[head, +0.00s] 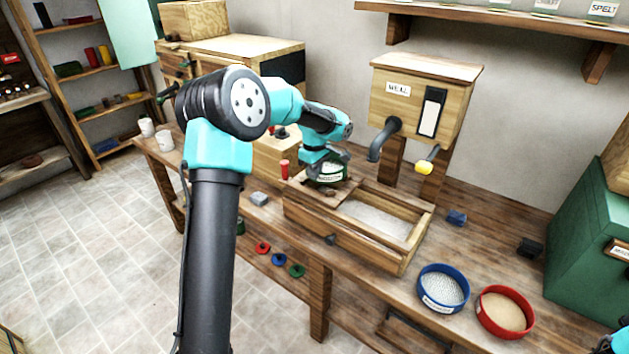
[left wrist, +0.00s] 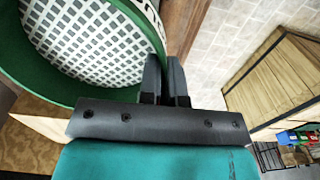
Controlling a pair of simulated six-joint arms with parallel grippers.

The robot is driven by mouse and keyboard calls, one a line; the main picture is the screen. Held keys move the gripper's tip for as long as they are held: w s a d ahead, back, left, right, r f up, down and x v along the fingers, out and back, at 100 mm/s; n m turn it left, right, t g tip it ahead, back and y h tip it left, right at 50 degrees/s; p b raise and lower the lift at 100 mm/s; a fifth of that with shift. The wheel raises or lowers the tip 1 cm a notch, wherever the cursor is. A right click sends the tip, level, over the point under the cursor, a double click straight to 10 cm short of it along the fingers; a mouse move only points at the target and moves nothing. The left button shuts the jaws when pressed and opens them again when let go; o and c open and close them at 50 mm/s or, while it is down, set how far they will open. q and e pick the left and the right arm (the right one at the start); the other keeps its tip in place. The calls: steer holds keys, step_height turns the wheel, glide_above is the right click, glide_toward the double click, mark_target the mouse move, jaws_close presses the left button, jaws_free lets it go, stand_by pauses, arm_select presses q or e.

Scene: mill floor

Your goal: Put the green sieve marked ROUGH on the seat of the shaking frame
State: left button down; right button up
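A green sieve (head: 330,176) with a white label shows below my left gripper (head: 326,160) in the head view; the label is too small to read. In the left wrist view its green wall and pale grid mesh (left wrist: 85,40) fill the upper left. The left gripper's dark fingers (left wrist: 166,85) are close together on the sieve's rim. The wooden shaking frame (head: 318,226) stands on the bench, and the sieve is over its left end. The gripper and sieve hide the seat there; I cannot tell whether the sieve touches it. My right gripper does not show.
A blue-rimmed sieve (head: 443,288) and a red-rimmed one (head: 505,312) stand on the bench at right. The MEAL box (head: 424,98) with its spout (head: 382,140) rises behind the frame. A yellow object (head: 424,166) is near it. A green bin (head: 590,240) stands far right.

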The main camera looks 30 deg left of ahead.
arm_select(q)
steer(key=shift+f, duration=1.65)
steer(key=shift+f, duration=0.1)
steer(key=c, duration=1.3)
jaws_free()
steer(key=shift+f, duration=0.1)
step_height(320, 180, up, 12)
steer(key=shift+r, duration=0.2)
